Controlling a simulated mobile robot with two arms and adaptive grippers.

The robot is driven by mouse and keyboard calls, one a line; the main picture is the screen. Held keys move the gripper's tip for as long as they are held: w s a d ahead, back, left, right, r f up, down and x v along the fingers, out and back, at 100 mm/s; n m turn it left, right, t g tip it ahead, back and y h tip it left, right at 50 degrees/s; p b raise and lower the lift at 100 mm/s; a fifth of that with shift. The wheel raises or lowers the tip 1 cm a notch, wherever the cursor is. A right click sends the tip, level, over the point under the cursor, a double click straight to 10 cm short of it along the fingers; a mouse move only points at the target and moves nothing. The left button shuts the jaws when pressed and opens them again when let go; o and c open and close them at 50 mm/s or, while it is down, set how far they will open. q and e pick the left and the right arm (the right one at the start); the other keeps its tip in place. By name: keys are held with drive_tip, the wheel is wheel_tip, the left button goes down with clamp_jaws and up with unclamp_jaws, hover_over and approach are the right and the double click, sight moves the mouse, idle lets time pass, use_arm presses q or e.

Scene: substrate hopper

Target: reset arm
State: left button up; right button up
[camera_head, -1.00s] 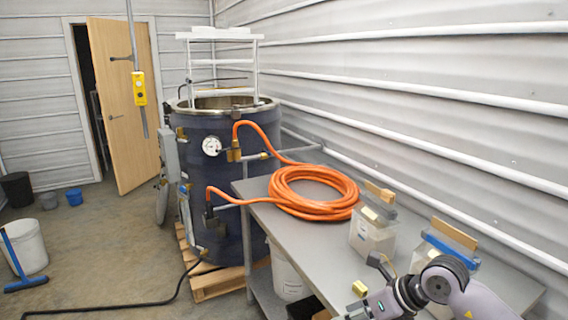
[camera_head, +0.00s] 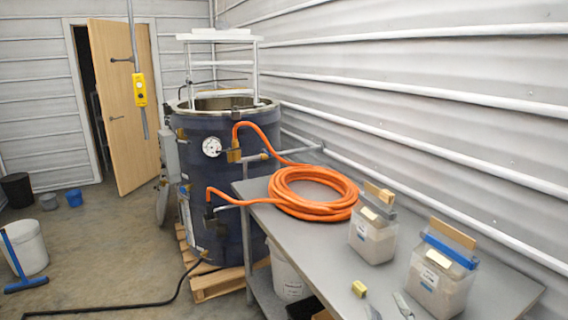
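My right gripper (camera_head: 388,306) shows only as two grey fingertips at the bottom edge of the head view, above the grey table (camera_head: 305,238). The tips are apart with nothing seen between them, and the rest of the arm is out of the picture. A small yellow block (camera_head: 359,288) lies on the table just left of and beyond the tips, apart from them. My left gripper is not in view.
A corrugated wall (camera_head: 430,70) borders the right side.

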drive_tip(key=s+d+f+m+g+h, duration=0.1)
drive_tip(key=s+d+f+m+g, duration=0.2)
drive_tip(key=s+f+m+g, duration=0.7)
drive_tip(key=s+a+f+n+g+y, duration=0.25)
drive_tip(key=s+f+n+g, duration=0.2)
drive_tip(key=s+f, duration=0.9)
wheel_tip(320, 180, down, 24)
drive_tip(key=s+g, duration=0.1)
drive_tip(key=s, duration=0.2)
drive_tip(key=s+d+f+g+h, duration=0.1)
drive_tip(key=s+d+f, duration=0.1)
drive_tip(key=s+f, duration=1.4)
drive_tip(key=shift+s+d+f, duration=0.35)
drive_tip(key=shift+s+d, duration=0.05)
drive_tip(key=shift+s, duration=0.1)
drive_tip(key=shift+m+g, duration=0.25)
